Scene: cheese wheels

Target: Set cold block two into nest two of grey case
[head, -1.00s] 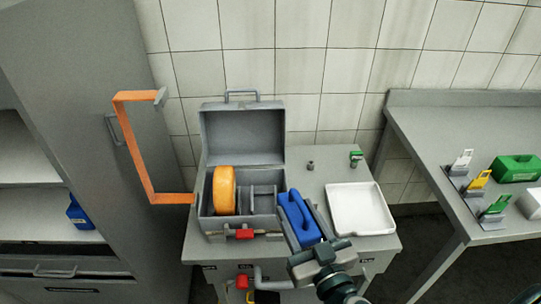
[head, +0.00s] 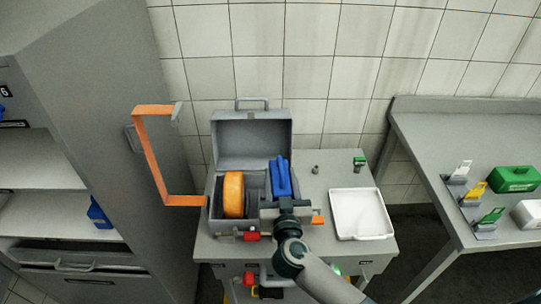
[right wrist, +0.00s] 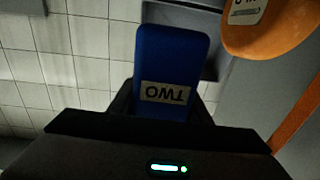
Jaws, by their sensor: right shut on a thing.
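The blue cold block (head: 280,177), labelled TWO in the right wrist view (right wrist: 168,65), is held upright in my right gripper (head: 282,200). The gripper is shut on its lower part. The block appears over the right part of the open grey case (head: 252,140); I cannot tell whether its lower end is inside. An orange cheese wheel (head: 233,194) stands in the left part of the case. The right-hand nests are largely hidden behind my gripper and the block. My left gripper is not in view.
An orange bracket (head: 150,160) stands out left of the case. A white tray (head: 361,214) lies right of it on the grey cart (head: 325,180). A small green-topped item (head: 359,163) stands behind the tray. Another blue block (head: 98,213) is on the cabinet shelf.

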